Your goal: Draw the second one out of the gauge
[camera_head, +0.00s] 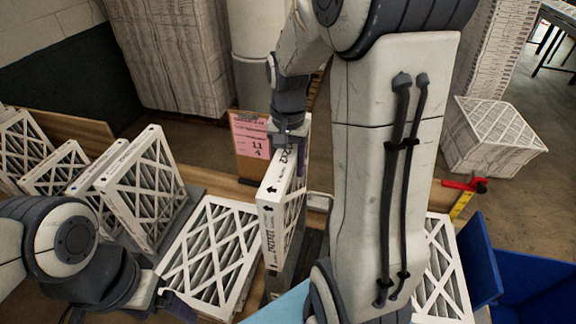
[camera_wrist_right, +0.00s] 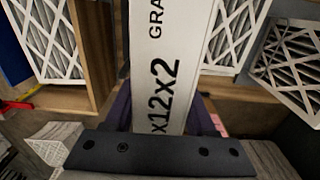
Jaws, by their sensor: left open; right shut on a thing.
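A white-framed pleated filter (camera_head: 272,217) stands upright, its printed edge facing me, near the middle of the head view. My right gripper (camera_head: 289,133) is shut on its upper end. In the right wrist view the filter's printed edge (camera_wrist_right: 165,60) runs between the fingers of the right gripper (camera_wrist_right: 163,118). A dark grey piece (camera_head: 306,262), perhaps the gauge, shows beside and below the filter; I cannot tell whether the filter's lower end is inside it. My left gripper (camera_head: 172,300) is open and empty at the lower left, apart from the held filter.
Several filters (camera_head: 145,190) stand in a row at the left. One filter lies flat (camera_head: 212,255) left of the held one, another (camera_head: 440,275) at the right. A pink sign (camera_head: 250,136) stands behind. A blue bin (camera_head: 520,270) is at the right. My right arm hides much of the middle.

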